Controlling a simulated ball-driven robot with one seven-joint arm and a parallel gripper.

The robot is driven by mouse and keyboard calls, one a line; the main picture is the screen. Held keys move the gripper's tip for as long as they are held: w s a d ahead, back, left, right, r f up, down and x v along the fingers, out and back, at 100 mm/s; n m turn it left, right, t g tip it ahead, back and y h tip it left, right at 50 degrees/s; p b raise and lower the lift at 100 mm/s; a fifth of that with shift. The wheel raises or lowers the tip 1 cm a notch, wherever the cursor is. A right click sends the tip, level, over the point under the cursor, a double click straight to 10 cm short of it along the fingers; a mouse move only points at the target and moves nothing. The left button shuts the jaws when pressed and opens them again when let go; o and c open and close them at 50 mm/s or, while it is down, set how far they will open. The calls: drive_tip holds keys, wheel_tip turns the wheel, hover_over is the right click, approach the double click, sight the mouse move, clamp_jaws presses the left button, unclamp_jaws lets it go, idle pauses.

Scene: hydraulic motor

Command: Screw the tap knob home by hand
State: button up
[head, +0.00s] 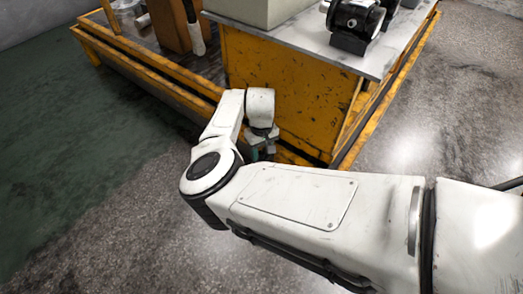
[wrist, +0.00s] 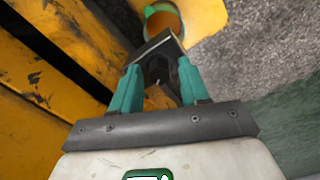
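My gripper (wrist: 160,58) has two teal fingers with dark tips in the wrist view. A dark shape (wrist: 157,70) shows between the fingers; I cannot tell whether it is the tap knob or part of the gripper, or whether the fingers grip it. Just beyond the tips is an orange round opening with a green rim (wrist: 152,10), beside a pale yellow surface (wrist: 203,15). In the head view my gripper (head: 262,150) hangs low near the yellow cabinet and is mostly hidden by my own arm. I cannot make out the tap knob for certain in either view.
The yellow cabinet (head: 270,90) with a grey top (head: 310,45) stands close to my gripper. A black motor (head: 352,20) sits on that top. A yellow rail (head: 150,72) runs along the frame's left edge. The floor (head: 110,220) is open at left.

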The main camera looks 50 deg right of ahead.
clamp_jaws()
